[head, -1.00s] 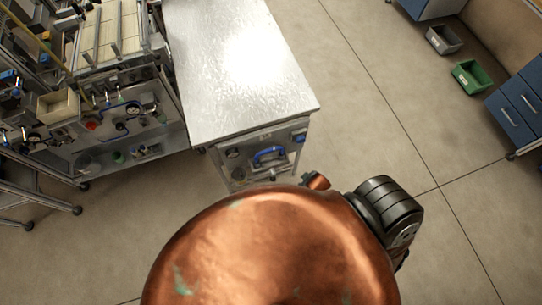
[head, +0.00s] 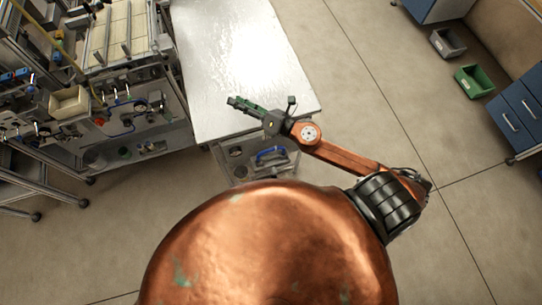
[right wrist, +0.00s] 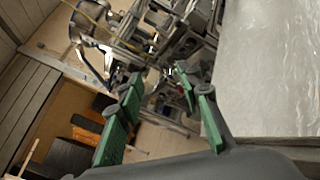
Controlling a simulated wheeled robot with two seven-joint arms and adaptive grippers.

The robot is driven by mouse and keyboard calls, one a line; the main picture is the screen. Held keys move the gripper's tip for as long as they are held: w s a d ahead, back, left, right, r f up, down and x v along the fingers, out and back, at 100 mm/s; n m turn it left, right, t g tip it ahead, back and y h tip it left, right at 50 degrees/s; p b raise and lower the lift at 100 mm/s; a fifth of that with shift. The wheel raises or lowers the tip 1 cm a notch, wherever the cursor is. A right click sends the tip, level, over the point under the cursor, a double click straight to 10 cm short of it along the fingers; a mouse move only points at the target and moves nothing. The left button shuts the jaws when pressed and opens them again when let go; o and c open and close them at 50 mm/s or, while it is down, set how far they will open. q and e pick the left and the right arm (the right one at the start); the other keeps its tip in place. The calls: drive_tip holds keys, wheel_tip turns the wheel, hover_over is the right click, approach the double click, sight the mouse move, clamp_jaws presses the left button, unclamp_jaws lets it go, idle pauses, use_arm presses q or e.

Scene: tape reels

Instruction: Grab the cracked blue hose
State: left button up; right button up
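A short blue hose (head: 270,153) curves across the front of the metal-topped cabinet. Another thin blue hose (head: 118,130) shows among the fittings of the machine at left. Cracks are too small to see on either. My right gripper (head: 233,102) has green fingers and is over the near part of the metal top, above and left of the cabinet's blue hose in the head view. In the right wrist view its fingers (right wrist: 154,84) stand wide apart with nothing between them. My left gripper is not in view.
The metal top (head: 225,45) is bare and shiny. A machine with a small beige bin (head: 69,102) stands at left. A green bin (head: 474,81) and a grey bin (head: 448,42) lie on the floor near blue drawers (head: 517,113).

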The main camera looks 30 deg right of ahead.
drive_tip(key=s+a+f+n+g+y, duration=0.2)
drive_tip(key=a+f+n+g, duration=0.25)
drive_tip(key=n, duration=0.25)
drive_tip(key=n+g+h, duration=0.6)
drive_tip(key=n+g, duration=0.2)
drive_tip(key=n, duration=0.4)
hover_over(274, 148)
drive_tip(key=d, duration=0.2)
drive_tip(key=f, duration=1.3)
drive_tip(key=s+f, duration=0.1)
drive_tip(key=f, duration=0.5)
drive_tip(key=shift+f, duration=0.25)
drive_tip(key=shift+f+h, duration=0.3)
drive_tip(key=shift+f, duration=0.05)
drive_tip(key=x, duration=0.7)
drive_tip(key=shift+s+f, duration=0.15)
drive_tip(key=shift+s, duration=0.25)
clamp_jaws()
